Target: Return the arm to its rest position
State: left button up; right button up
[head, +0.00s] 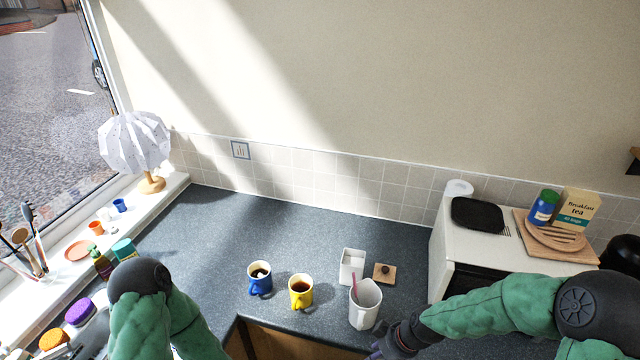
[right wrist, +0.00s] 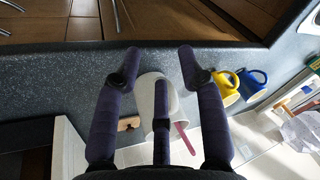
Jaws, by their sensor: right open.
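My right arm comes in from the right in the head view, and its dark gripper (head: 384,346) is at the lower edge, just right of and in front of a white jug (head: 364,306) with a pink stirrer in it. In the right wrist view the purple fingers of this gripper (right wrist: 160,56) are spread apart with nothing held. The jug (right wrist: 147,92) shows behind them, partly hidden by a finger. Whether they touch it I cannot tell. My left arm shows at the bottom left of the head view; its gripper is out of sight.
A blue mug (head: 259,278) and a yellow mug (head: 301,291) hold dark liquid. A white square pot (head: 352,265) and a wooden lid (head: 385,273) stand behind the jug. A white oven (head: 441,245) stands right. The counter's back left is clear.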

jog(key=s+a+f+m+b, duration=0.1)
jog(key=s+f+b, duration=0.3)
jog(key=f, duration=0.7)
jog(key=s+a+f+m+g+b, duration=0.1)
jog(key=s+f+m+b, duration=0.3)
jog(key=f, duration=0.7)
jog(key=s+a+f+m+b, duration=0.3)
jog(key=f+b, duration=0.4)
jog(key=f, duration=0.3)
jog(key=shift+s+a+f, duration=0.15)
jog(key=shift+s+f, duration=0.25)
jog(key=shift+s, duration=0.15)
